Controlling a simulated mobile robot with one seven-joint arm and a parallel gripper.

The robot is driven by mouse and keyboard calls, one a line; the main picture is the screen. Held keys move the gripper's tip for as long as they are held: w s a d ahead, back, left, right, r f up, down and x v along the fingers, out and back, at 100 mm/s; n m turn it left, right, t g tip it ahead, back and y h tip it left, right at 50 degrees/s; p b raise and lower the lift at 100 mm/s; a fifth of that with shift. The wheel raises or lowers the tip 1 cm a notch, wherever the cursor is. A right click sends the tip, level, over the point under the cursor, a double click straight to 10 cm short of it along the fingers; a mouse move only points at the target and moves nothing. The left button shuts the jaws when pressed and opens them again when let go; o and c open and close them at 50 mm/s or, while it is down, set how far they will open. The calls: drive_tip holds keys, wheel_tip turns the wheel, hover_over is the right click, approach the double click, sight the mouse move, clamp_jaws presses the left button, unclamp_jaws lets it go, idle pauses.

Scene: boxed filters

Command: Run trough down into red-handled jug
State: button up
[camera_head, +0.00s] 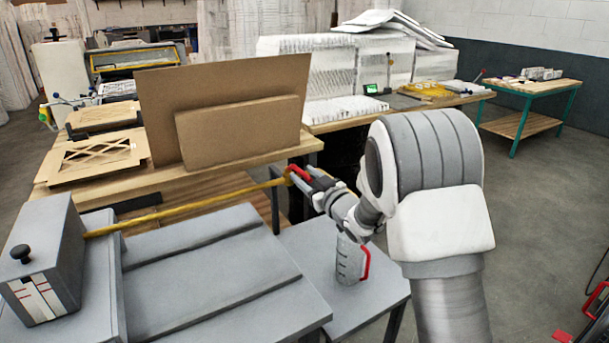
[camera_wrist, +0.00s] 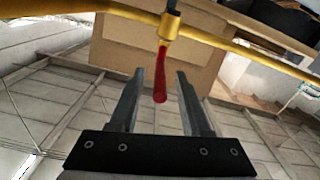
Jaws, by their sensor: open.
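A long thin yellow bar, which seems to be the trough (camera_head: 190,209), runs from the grey box (camera_head: 62,250) at left to my gripper. It also crosses the top of the wrist view (camera_wrist: 250,43), with a collar and a red handle (camera_wrist: 161,85). My gripper (camera_head: 303,177) is at the bar's right end. Its fingers (camera_wrist: 160,72) are open, one on each side of the red handle, with visible gaps. The clear jug (camera_head: 348,262) with a red handle stands upright on the low grey table, below my gripper. My arm is just right of it.
A grey bench (camera_head: 205,285) with raised strips lies below the bar. The low grey table (camera_head: 378,308) holds the jug. Behind, a wooden bench (camera_head: 70,185) carries cardboard panels (camera_head: 235,130) and framed filters. Open floor lies at right.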

drive_tip(key=shift+w+a, duration=0.1)
drive_tip(key=shift+w, duration=0.1)
clamp_jaws()
idle(1.4)
